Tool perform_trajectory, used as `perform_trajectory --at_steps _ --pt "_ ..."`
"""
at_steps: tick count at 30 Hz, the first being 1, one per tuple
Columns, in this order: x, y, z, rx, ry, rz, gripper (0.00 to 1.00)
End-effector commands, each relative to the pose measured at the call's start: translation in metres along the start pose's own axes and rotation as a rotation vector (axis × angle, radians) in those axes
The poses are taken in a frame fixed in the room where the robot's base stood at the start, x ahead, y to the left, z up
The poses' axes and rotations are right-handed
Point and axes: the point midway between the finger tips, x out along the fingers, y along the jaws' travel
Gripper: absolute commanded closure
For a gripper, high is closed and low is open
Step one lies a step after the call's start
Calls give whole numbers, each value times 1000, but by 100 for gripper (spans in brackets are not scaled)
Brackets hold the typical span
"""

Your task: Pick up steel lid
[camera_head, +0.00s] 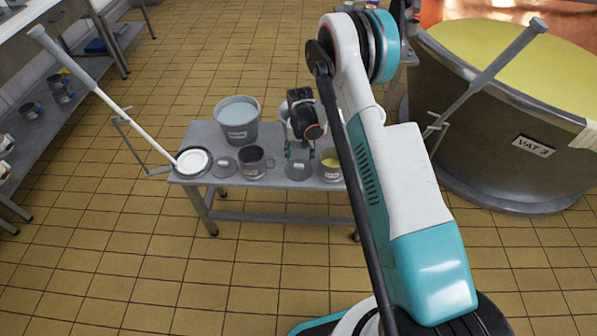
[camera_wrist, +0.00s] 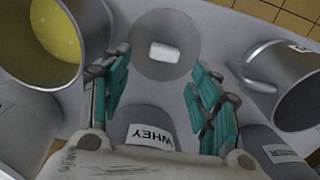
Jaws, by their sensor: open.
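The steel lid (camera_wrist: 185,28) is a round grey disc with a white knob, seen in the wrist view between my fingers. In the head view the lid (camera_head: 299,172) lies at the front of the small table, partly hidden by my gripper. My gripper (camera_wrist: 158,75) is open, with one teal-padded finger on each side of the lid in the picture. It points down at the lid and nothing is held. In the head view my gripper (camera_head: 299,150) is partly dark and small; its exact height above the lid cannot be told.
A pot of yellow liquid (camera_head: 331,172) and a grey mug (camera_head: 254,164) flank the lid closely on the table (camera_head: 190,187). A labelled WHEY container (camera_wrist: 150,115) stands behind, beside a bucket (camera_head: 238,130).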

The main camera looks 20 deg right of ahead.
Motion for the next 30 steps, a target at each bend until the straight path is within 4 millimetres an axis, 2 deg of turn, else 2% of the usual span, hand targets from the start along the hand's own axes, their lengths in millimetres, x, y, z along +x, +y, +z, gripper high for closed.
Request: perform_trajectory --at_steps 5,15,23,27,29,30 --pt "9 -1 1 0 0 0 43" --pt "53 -5 7 0 0 0 43" --pt "54 -5 7 0 0 0 43" --pt "53 -5 7 0 0 0 75" --pt "53 -5 7 0 0 0 89" --pt "53 -5 7 0 0 0 91"
